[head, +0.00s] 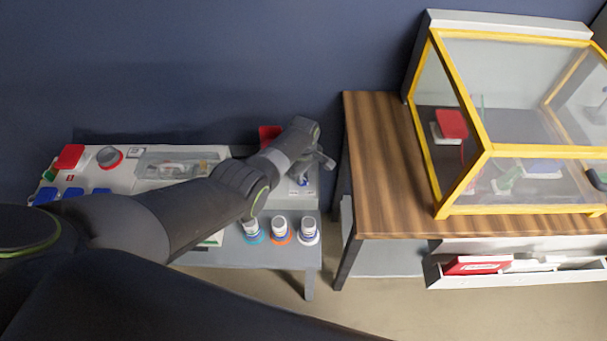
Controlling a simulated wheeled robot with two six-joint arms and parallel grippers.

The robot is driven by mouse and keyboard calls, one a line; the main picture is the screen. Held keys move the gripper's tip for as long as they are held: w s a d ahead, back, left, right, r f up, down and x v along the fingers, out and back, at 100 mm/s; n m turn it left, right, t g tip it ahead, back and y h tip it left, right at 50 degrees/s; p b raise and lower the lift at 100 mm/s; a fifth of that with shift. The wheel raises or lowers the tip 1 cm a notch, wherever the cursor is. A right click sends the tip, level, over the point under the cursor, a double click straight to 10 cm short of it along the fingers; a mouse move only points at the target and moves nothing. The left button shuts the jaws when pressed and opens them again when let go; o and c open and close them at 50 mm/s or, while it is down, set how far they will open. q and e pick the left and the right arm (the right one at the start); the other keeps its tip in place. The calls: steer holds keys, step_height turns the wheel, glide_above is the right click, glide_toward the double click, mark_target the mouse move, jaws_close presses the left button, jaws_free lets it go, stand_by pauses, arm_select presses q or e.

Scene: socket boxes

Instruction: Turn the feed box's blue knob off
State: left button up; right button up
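My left arm reaches from the lower left across the long panel at the back left. My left gripper (318,165) is at the panel's right end, over a light grey box (270,190) with a red part (268,134) at its back. A small patch of blue (303,182) shows just below the gripper; it may be the blue knob, mostly hidden by the gripper. I cannot tell whether the fingers touch it or how far apart they are. My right gripper is not in view.
Several blue and red parts (70,156) and a round red-rimmed knob (109,157) are on the panel's left. Bottles (280,231) stand on the grey shelf in front. A wooden table (385,180) with a yellow-framed clear case (463,185) stands at the right, close to the gripper.

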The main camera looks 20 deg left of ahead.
arm_select(q)
steer(key=shift+o, duration=1.4)
steer(key=shift+r+p, duration=0.3)
steer(key=shift+r, duration=0.05)
step_height(320, 180, up, 17)
steer(key=p, duration=0.4)
steer(key=shift+f, duration=0.15)
